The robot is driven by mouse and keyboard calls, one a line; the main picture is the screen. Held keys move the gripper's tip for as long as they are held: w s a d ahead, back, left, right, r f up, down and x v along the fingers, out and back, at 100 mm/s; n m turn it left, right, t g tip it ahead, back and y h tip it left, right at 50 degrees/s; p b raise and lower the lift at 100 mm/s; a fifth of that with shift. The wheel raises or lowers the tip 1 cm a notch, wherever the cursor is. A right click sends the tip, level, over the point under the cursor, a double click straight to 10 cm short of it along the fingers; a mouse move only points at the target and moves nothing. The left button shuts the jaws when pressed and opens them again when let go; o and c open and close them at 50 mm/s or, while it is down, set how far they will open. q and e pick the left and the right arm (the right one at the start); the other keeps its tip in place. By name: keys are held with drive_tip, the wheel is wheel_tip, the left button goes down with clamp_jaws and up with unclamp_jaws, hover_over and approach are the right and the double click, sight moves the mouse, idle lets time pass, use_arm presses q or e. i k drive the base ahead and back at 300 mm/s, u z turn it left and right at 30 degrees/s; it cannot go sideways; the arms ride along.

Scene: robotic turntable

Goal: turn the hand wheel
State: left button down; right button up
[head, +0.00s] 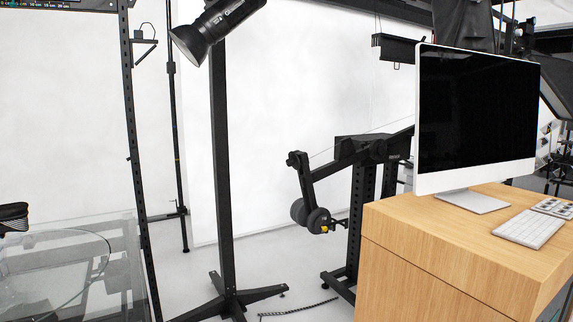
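I cannot make out a clear hand wheel in the head view. Two dark round discs (312,216) hang low on a jointed black boom (345,160) near the middle, with a small yellow spot beside them; I cannot tell whether either is a hand wheel. A clear, glass-like turntable (60,275) with a circular plate is at the lower left, cut off by the frame edge. Neither of my grippers is in view.
A wooden desk (430,265) with a monitor (476,115) and keyboard (530,228) fills the right. A black lamp stand (222,180) with splayed feet stands left of centre. A perforated black post (135,170) is further left. Pale floor shows between stand and desk.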

sight(292, 161)
drive_tip(key=z, duration=0.1)
drive_tip(key=i, duration=0.9)
drive_tip(key=u, duration=0.1)
